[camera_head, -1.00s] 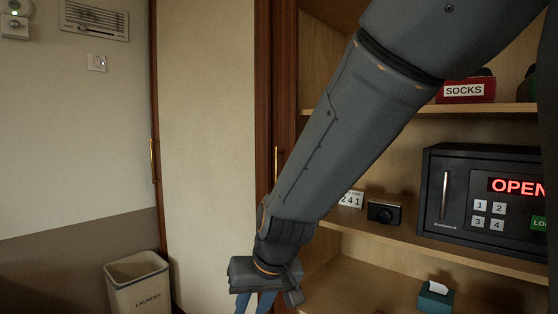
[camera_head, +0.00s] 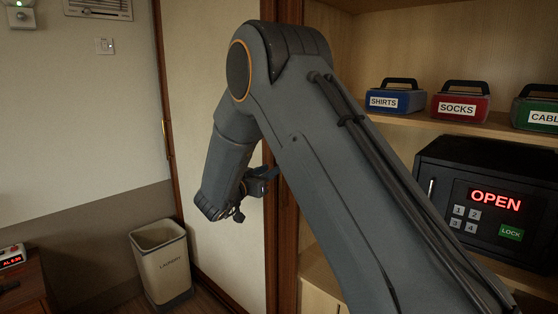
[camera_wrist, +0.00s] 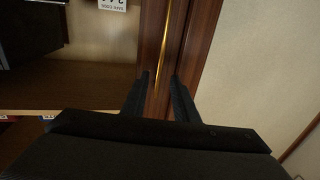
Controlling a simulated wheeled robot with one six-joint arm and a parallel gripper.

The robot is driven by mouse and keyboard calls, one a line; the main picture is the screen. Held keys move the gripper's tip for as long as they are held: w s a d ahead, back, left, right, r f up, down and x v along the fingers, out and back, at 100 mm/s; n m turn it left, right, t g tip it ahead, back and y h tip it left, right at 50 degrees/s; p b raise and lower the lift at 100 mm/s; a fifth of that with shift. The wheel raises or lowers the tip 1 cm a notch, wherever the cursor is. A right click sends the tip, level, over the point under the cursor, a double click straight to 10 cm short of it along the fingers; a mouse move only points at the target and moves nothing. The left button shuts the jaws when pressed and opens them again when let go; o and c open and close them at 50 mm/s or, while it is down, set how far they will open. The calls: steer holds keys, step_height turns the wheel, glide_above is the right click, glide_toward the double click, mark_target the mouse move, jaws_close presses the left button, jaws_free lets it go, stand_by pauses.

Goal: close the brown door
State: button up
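The brown door is a brown-framed door with a cream panel (camera_head: 195,75), left of the open shelves in the head view. Its brown upright edge also shows in the wrist view (camera_wrist: 202,45). A long gold handle (camera_wrist: 172,38) runs along the brown wood there. My gripper (camera_wrist: 160,90) is open, its two dark fingers apart on either side of the line of the handle and wood. I cannot tell whether they touch it. In the head view my gripper (camera_head: 268,178) is beside the door's right edge, partly hidden by my arm.
Shelves on the right hold a blue SHIRTS box (camera_head: 395,99), a red SOCKS box (camera_head: 460,105), a green box (camera_head: 538,112) and a black safe (camera_head: 490,190) reading OPEN. A laundry bin (camera_head: 160,265) stands left of the door. A bedside table (camera_head: 22,285) is at lower left.

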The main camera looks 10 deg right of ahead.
steer(key=p+x, duration=0.1)
steer(key=x, duration=0.6)
steer(key=shift+d+p, duration=0.15)
steer(key=shift+p, duration=0.25)
jaws_close()
